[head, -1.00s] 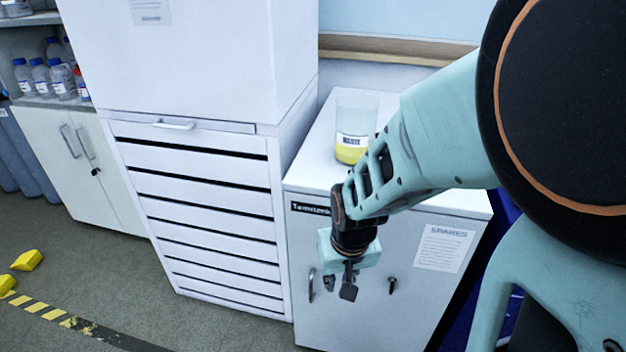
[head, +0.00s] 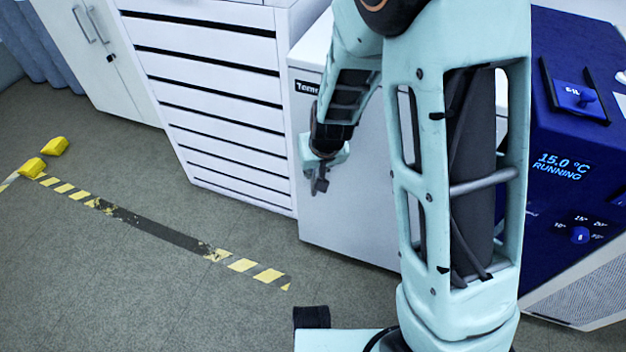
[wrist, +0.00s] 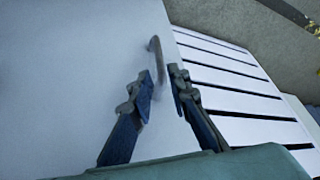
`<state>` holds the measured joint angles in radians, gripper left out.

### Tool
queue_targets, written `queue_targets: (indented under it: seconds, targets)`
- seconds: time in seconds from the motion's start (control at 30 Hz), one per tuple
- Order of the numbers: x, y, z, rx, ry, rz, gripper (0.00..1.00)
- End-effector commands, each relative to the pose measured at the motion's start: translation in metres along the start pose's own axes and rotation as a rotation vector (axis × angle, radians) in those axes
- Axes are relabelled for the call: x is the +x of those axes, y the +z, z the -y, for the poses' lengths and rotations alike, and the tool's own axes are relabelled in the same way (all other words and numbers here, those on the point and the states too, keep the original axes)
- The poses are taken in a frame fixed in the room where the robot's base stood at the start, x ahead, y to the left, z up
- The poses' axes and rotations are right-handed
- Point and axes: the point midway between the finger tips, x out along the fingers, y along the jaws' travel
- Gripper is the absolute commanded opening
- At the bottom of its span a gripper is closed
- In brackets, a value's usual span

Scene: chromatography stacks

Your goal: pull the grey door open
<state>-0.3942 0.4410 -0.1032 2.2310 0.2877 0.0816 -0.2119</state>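The grey door is the pale front (head: 355,215) of the low cabinet in the middle of the head view; my arm covers much of it. In the wrist view its plain face (wrist: 70,70) fills the left side. Its curved grey handle (wrist: 156,50) stands upright near the door's edge, with its lower part between my fingers. My gripper (wrist: 161,73) is open, one finger on each side of the handle, with a gap showing. In the head view my gripper (head: 320,180) is at the door's left part and hides the handle.
A white drawer stack (head: 215,95) stands directly left of the cabinet. A blue unit (head: 575,130) reading 15.0 °C stands to the right. Yellow blocks (head: 32,168) and worn striped tape (head: 165,230) lie on the floor. The floor before the door looks clear.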

Motion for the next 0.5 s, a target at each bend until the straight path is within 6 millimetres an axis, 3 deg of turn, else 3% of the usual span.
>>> queue_targets:
  seconds: [0.03, 0.2, 0.5]
  targets:
    - [0.016, 0.003, 0.0, 0.001, 0.0, 0.004, 0.17]
    - [0.046, 0.003, 0.0, 0.0, 0.0, 0.002, 0.17]
    - [0.071, 0.0, 0.0, 0.001, 0.0, 0.0, 0.17]
